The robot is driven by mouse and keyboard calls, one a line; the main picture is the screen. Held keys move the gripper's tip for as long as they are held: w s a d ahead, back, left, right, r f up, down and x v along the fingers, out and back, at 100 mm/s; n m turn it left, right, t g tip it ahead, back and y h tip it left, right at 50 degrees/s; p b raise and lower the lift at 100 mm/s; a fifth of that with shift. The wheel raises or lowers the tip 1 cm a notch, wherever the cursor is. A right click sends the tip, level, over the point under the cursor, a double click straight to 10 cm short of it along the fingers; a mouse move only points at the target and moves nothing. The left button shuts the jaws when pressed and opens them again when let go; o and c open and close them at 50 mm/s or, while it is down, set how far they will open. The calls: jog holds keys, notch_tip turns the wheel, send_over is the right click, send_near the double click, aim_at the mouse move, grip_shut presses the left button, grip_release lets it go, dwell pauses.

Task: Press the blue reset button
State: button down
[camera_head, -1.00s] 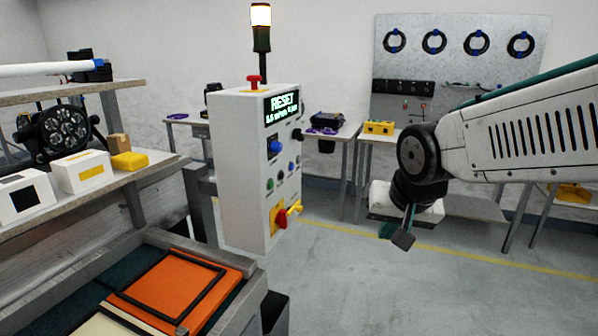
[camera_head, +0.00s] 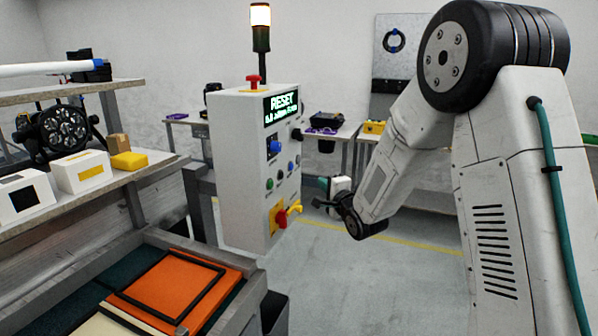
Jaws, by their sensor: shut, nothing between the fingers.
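The white control box (camera_head: 237,166) stands left of centre, its lit screen (camera_head: 281,106) reading RESET. Its front face carries a larger blue control (camera_head: 275,147) below the screen and a small round blue button (camera_head: 291,165) lower right of it. I cannot tell from the labels which is the reset button. My gripper (camera_head: 319,204) is shut and empty. It hangs to the right of the box's front face, lower than both blue controls and apart from them. My arm reaches in from the right, and its fingers look small and dark.
A red-and-yellow rotary switch (camera_head: 281,216) sticks out low on the box. A red mushroom button (camera_head: 253,82) and a lit signal lamp (camera_head: 261,16) stand on top. A shelf (camera_head: 80,205) with a stage light is at left. Open floor lies below my arm.

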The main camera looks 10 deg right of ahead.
jog(key=shift+w, duration=0.1)
send_near(291, 167)
jog(key=w+d, duration=0.4)
jog(key=w, duration=0.1)
jog(key=shift+w+a+f, duration=0.1)
jog(key=shift+w+a, duration=0.5)
jog(key=shift+a, duration=0.25)
jog(key=shift+w+a+f, duration=0.1)
jog(key=shift+w+a, duration=0.55)
jog(key=shift+a, duration=0.25)
jog(key=shift+a, duration=0.1)
